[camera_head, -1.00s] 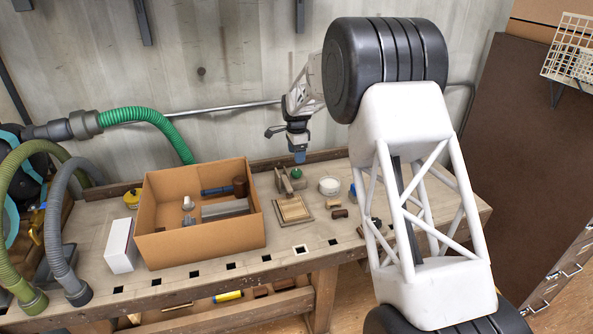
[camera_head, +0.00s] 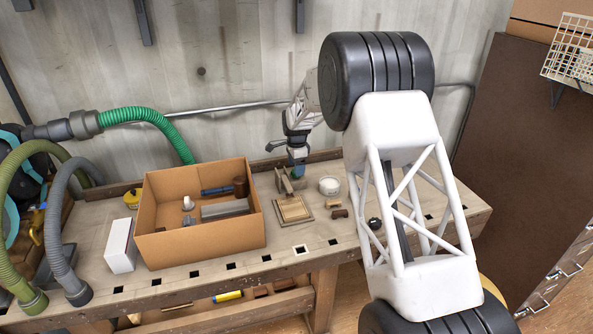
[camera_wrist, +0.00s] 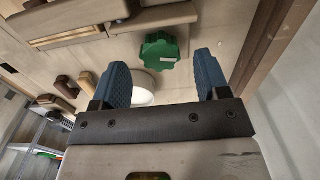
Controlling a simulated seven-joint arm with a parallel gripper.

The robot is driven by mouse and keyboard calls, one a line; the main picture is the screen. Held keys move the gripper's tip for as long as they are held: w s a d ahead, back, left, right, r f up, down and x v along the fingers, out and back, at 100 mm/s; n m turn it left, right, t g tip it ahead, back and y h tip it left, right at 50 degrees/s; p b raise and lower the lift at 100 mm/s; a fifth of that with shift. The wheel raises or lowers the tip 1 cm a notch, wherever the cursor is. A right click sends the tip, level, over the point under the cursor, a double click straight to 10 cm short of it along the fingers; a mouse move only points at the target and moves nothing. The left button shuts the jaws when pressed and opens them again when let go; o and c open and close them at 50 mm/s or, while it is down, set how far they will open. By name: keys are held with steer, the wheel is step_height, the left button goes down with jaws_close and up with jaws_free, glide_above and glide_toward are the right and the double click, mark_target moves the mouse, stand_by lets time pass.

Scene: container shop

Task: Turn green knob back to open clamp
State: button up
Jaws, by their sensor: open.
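The green knob (camera_wrist: 160,51) shows in the wrist view as a lobed disc with a small white label, between and beyond my two blue fingertips. My gripper (camera_wrist: 165,78) is open, its fingers apart with nothing between them at the tips. In the head view my gripper (camera_head: 298,172) hangs just above the clamp (camera_head: 285,181) at the back of the workbench and mostly hides the knob. The clamp stands behind a small wooden frame (camera_head: 293,209). I cannot tell whether the fingers touch the knob.
A cardboard box (camera_head: 200,240) with several parts stands left of the clamp. A white round container (camera_head: 329,186) stands close to its right. Small brown blocks (camera_head: 338,213) lie in front. The wall is close behind. The bench (camera_head: 285,250) has bare room in front.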

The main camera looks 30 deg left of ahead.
steer(key=shift+f, duration=1.1)
steer(key=c, duration=0.9)
